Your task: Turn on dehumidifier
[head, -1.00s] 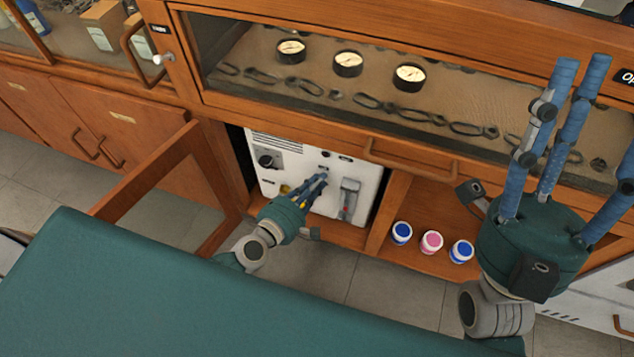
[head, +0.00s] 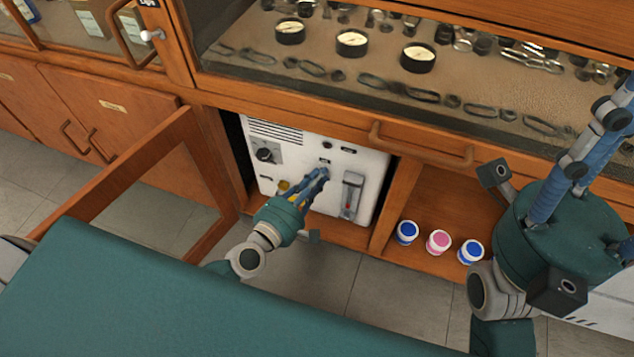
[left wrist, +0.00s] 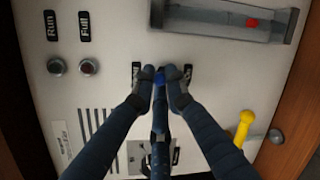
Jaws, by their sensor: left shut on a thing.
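The dehumidifier (head: 290,150) is a white-fronted unit inside the open lower cabinet. Its panel (left wrist: 115,35) fills the left wrist view, with Run (left wrist: 57,67) and Full (left wrist: 88,67) lamps, both dull. My left gripper (head: 324,173) reaches the upper middle of this panel. In the left wrist view its fingertips (left wrist: 162,78) are together on a small panel switch, between two dark labels. The fingers hide the switch and most of both labels, so its position cannot be read. My right gripper (head: 605,140) is at the right edge, fingers spread and empty, tips partly out of frame.
A yellow lever (left wrist: 243,125) and a clear gauge with a red float (left wrist: 225,18) flank the fingers. The cabinet door (head: 130,170) stands open on the left. Blue and pink-lidded jars (head: 438,242) stand on the right shelf. A drawer handle (head: 420,145) juts out above.

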